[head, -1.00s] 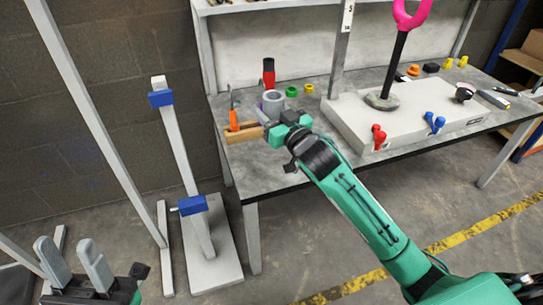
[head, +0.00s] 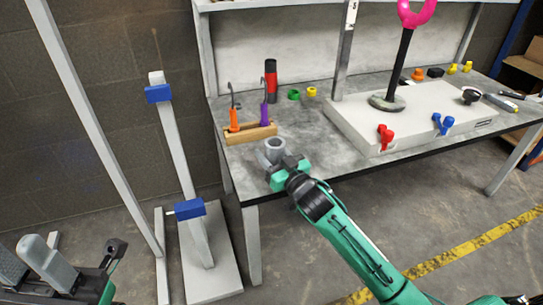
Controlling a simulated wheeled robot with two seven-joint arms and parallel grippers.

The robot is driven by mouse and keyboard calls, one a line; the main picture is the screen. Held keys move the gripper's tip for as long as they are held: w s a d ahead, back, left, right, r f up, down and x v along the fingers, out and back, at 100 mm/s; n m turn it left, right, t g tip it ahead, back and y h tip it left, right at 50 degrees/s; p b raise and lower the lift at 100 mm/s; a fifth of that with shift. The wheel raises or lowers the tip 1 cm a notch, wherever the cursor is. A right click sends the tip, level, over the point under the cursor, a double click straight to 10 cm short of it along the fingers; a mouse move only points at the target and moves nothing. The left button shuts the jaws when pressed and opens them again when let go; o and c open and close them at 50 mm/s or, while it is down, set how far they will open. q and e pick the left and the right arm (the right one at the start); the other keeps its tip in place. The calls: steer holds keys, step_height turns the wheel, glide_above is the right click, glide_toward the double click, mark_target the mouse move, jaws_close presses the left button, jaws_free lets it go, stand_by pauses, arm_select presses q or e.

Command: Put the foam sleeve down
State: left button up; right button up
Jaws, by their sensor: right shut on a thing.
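The foam sleeve (head: 275,146) is a short grey hollow cylinder near the front left part of the workbench. My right gripper (head: 277,160) is shut on it from the front. The sleeve is upright, with its open top showing. Its lower part is hidden behind the gripper, so I cannot tell whether it touches the bench top. My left gripper (head: 38,262) is at the lower left of the head view, away from the bench, with its two grey fingers apart and nothing between them.
A wooden block (head: 250,133) with orange and purple hooked tools stands just behind the sleeve. A red and black bottle (head: 270,80) and small green and yellow rings are farther back. A white slab (head: 350,118) lies to the right. The bench (head: 320,158) is clear between.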

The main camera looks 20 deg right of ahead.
steer(key=o, duration=1)
steer(key=shift+o, duration=0.2)
